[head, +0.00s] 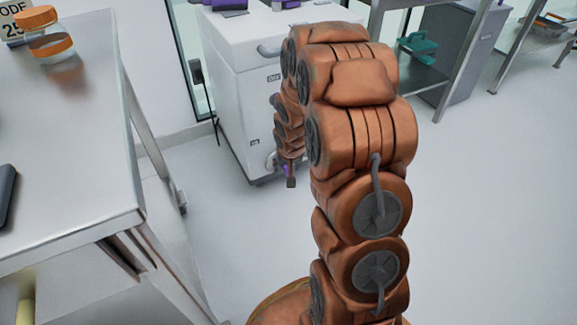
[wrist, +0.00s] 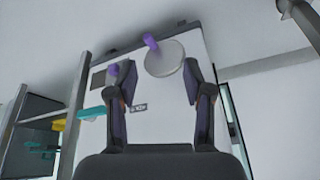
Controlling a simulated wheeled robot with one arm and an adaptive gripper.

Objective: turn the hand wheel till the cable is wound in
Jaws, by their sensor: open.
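The hand wheel (wrist: 168,62) is a pale round disc with a purple handle (wrist: 151,41) on the face of a white cabinet (wrist: 165,120). In the wrist view my gripper (wrist: 159,78) is open and empty, its fingers spread to either side below the disc. They look apart from the handle; the exact gap is hard to judge. In the head view the white cabinet (head: 232,70) stands beyond my arm, which hides most of the wheel. A bit of my gripper (head: 291,181) shows low by the cabinet's front. I cannot make out the cable.
A metal table (head: 80,150) stands at the left with a jar (head: 45,40) on it. Shelving (head: 440,70) with a teal item (head: 418,46) is at the back right. The pale floor (head: 490,200) at the right is clear.

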